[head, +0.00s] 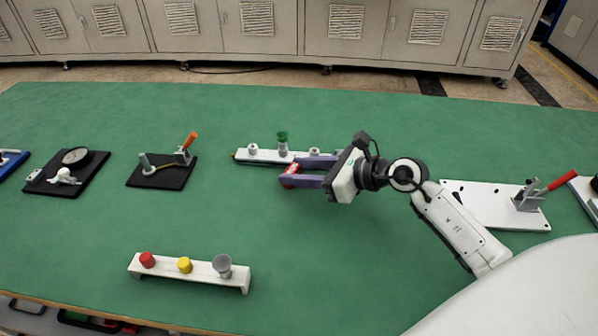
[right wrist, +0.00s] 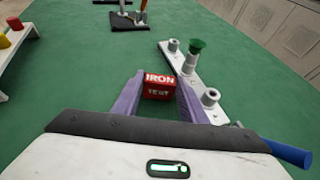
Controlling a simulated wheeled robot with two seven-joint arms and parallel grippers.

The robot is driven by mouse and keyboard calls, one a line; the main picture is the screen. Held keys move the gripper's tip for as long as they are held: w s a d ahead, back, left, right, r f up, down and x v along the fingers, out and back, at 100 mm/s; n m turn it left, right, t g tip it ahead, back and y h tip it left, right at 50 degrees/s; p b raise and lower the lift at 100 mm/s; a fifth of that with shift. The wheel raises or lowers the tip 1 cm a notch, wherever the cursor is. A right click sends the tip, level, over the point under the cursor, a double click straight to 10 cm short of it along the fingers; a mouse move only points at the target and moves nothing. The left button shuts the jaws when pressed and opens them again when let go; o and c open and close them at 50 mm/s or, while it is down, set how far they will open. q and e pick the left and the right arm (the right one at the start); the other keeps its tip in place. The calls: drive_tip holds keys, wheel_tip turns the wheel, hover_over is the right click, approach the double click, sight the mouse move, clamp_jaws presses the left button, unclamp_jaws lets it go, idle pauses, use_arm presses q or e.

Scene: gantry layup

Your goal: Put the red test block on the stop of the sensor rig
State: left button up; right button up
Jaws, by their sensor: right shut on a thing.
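The red test block (head: 290,170), lettered "IRON TEST" in the right wrist view (right wrist: 158,86), sits between the purple fingers of my right gripper (head: 293,171), which is shut on it. The sensor rig (head: 265,156) is a low white bar with a central green-topped sensor (head: 282,136) and a short grey post toward each end; it also shows in the right wrist view (right wrist: 207,88). The block is on the near side of the bar, with one finger overlapping the bar in the head view. I cannot tell which part is the stop. My left gripper is not in view.
A white stand (head: 200,273) with red, yellow and grey buttons is at the front. A black base with an orange-handled clamp (head: 162,172) and a dial gauge (head: 75,156) lie left. A white plate with a red-handled clamp (head: 495,205) is right. Green table between is clear.

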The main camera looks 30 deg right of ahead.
drive_tip(key=shift+f, duration=0.1)
drive_tip(key=o, duration=1.3)
